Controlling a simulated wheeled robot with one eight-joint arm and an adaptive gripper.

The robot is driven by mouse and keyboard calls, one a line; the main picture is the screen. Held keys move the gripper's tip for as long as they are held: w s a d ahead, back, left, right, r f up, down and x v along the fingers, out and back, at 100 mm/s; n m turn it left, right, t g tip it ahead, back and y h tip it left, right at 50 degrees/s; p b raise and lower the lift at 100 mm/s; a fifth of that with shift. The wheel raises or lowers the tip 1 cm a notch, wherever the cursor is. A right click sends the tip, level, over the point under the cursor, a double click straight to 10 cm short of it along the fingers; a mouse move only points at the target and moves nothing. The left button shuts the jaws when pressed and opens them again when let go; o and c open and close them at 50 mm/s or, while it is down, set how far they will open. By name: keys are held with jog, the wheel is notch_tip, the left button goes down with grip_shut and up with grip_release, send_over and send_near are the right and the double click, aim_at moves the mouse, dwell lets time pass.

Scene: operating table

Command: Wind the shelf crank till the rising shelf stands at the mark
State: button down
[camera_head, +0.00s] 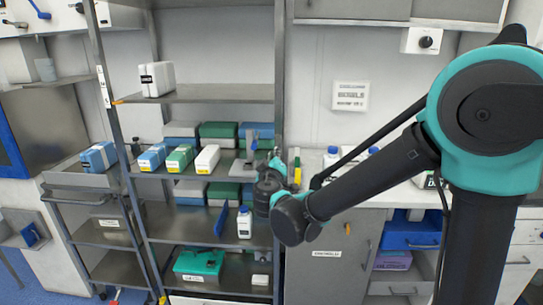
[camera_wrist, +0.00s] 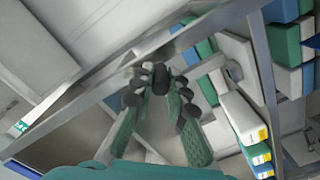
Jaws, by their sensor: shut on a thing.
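The shelf (camera_head: 235,93) that carries a white box (camera_head: 157,79) spans the upper part of the metal rack. An orange pointer (camera_head: 118,102) sits at its left end. My gripper (camera_head: 276,160) is at the rack's right post, partly hidden by my wrist. In the wrist view my gripper (camera_wrist: 160,88) is closed around the dark crank knob (camera_wrist: 160,76). The rest of the crank is mostly hidden.
Below are shelves with blue, green and white boxes (camera_head: 207,158), a white bottle (camera_head: 244,222) and a teal case (camera_head: 199,262). A grey cabinet (camera_head: 335,270) stands right of the rack. A grey device (camera_head: 250,145) stands close to my gripper.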

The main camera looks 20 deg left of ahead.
jog(key=shift+w+d+n, duration=0.1)
jog(key=shift+d+n, duration=0.25)
jog(key=shift+n, duration=0.55)
jog(key=c, duration=1.5)
grip_release()
jog(key=v, duration=1.2)
jog(key=shift+f, duration=0.1)
